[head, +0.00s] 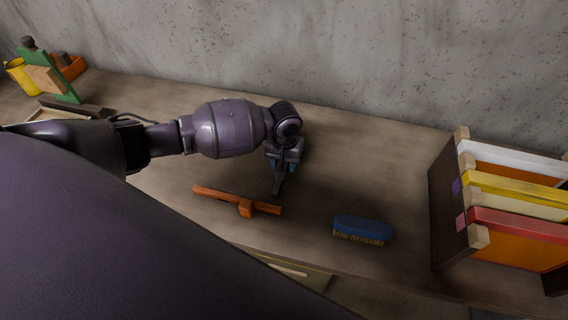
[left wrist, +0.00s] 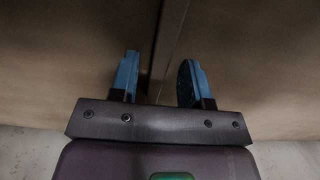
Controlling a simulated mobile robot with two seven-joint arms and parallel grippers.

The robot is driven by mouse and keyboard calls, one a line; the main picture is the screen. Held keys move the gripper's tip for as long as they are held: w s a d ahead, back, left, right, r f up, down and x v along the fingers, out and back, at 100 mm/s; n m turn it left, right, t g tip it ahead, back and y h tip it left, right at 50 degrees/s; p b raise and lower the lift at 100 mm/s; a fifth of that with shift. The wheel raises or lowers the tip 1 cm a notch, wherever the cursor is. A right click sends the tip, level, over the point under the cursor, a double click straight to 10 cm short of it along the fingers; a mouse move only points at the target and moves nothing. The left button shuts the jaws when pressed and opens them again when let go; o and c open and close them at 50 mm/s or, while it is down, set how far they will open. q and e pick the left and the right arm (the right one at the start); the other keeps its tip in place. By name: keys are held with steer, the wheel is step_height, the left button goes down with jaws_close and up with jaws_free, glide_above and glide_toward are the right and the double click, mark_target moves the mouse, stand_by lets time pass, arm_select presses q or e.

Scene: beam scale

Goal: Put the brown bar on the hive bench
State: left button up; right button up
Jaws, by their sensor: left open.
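A dark brown bar (left wrist: 172,35) runs from the top of the left wrist view down between the fingers of my left gripper (left wrist: 155,80). The fingers are apart, with visible gaps beside the bar. In the head view this gripper (head: 284,165) points down over the middle of the bench (head: 370,165), and the bar's end (head: 278,185) shows just below it. The bar appears to rest on the bench; its far part is hidden by the gripper. My right gripper is not in view.
An orange-brown beam (head: 215,196) with a small block lies just in front of the gripper. A blue brush (head: 363,228) lies to its right. A rack of coloured frames (head: 515,225) stands at the right. A green board (head: 50,75) and yellow mug (head: 22,77) stand far left.

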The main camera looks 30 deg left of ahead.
arm_select(q)
step_height(320, 180, up, 11)
steer(key=p, duration=0.2)
stand_by(0.5)
